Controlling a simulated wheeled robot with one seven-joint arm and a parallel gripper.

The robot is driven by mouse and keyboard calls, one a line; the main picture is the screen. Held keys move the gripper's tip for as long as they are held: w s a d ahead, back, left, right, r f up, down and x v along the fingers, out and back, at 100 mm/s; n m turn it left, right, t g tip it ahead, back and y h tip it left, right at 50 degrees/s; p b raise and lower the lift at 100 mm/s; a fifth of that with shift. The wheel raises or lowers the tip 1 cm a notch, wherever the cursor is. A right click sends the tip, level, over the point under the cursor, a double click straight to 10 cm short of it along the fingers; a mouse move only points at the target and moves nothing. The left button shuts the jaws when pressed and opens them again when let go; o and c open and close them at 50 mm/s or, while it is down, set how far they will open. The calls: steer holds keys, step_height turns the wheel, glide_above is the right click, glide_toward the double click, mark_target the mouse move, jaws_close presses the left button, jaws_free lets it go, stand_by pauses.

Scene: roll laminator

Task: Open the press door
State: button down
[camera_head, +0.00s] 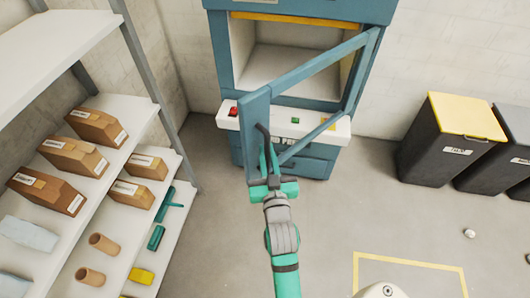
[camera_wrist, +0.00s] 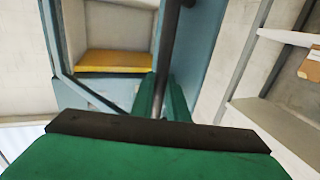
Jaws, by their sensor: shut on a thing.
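The press (camera_head: 290,55) is a blue-grey machine at the back with an open white chamber. Its door (camera_head: 317,68), a blue frame, stands swung out toward me, hinged on the right side. A dark bar handle (camera_head: 263,132) runs along the door's free edge. My gripper (camera_head: 268,168) is shut on this handle at its lower part. In the wrist view the handle (camera_wrist: 169,50) passes between the green fingers (camera_wrist: 163,100), and the door frame and chamber opening show behind it. The exact finger contact is partly hidden.
A white control ledge (camera_head: 300,120) with red and green buttons lies below the chamber. A shelf rack (camera_head: 110,170) with boxes and rolls stands at the left. Dark bins, one with a yellow lid (camera_head: 465,115), stand at the right. Floor (camera_head: 370,200) between is mostly clear.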

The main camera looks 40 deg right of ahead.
steer(key=c, duration=2)
jaws_free()
steer(key=shift+s, duration=0.1)
steer(key=v, duration=1)
steer(key=shift+s+a, duration=0.15)
steer(key=shift+s, duration=0.05)
